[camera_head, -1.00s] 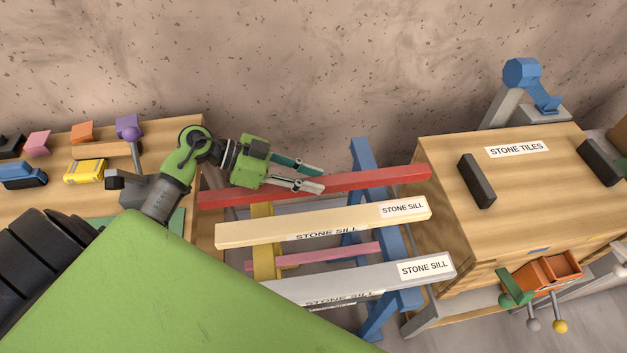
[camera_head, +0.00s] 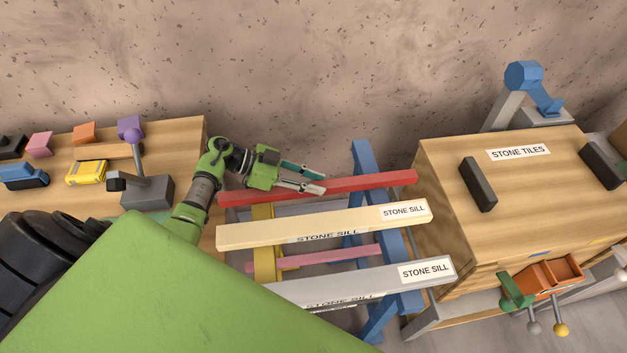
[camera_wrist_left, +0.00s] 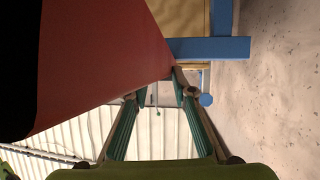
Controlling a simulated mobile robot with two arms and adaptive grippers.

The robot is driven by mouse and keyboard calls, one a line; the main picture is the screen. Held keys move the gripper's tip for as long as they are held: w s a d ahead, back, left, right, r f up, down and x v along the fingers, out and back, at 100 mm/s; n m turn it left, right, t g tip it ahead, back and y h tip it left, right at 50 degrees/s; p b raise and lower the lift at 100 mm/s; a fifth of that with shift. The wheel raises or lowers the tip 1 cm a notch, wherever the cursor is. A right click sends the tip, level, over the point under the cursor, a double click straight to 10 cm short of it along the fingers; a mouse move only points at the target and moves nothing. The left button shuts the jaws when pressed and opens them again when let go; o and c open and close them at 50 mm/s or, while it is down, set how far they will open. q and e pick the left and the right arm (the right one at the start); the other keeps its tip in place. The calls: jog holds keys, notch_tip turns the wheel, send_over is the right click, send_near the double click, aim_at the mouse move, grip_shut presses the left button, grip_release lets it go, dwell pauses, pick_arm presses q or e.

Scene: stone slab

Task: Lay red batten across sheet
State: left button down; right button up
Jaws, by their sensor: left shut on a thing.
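The red batten (camera_head: 380,183) is a long bar behind the cream stone sill, over the blue and yellow trestles. I cannot tell whether it touches them. My left gripper (camera_head: 323,180) is shut on it around its middle; the fingers hide part of it. In the left wrist view the batten (camera_wrist_left: 105,60) fills the upper left, reaching the fingertips (camera_wrist_left: 160,92). I cannot clearly pick out a sheet in either view. My right gripper is not in view.
The cream stone sill (camera_head: 340,226) and grey stone sill (camera_head: 370,279) lie across the blue trestle (camera_head: 362,155) and yellow trestle (camera_head: 262,212). A pink bar (camera_head: 340,257) sits lower. Wooden benches stand left (camera_head: 196,150) and right (camera_head: 440,150).

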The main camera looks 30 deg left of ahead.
pick_arm(q)
jog(key=c, duration=2.1)
grip_release()
jog(key=shift+f, duration=0.15)
jog(key=shift+c, duration=0.2)
jog(key=o, duration=0.4)
jog(key=shift+o, duration=0.2)
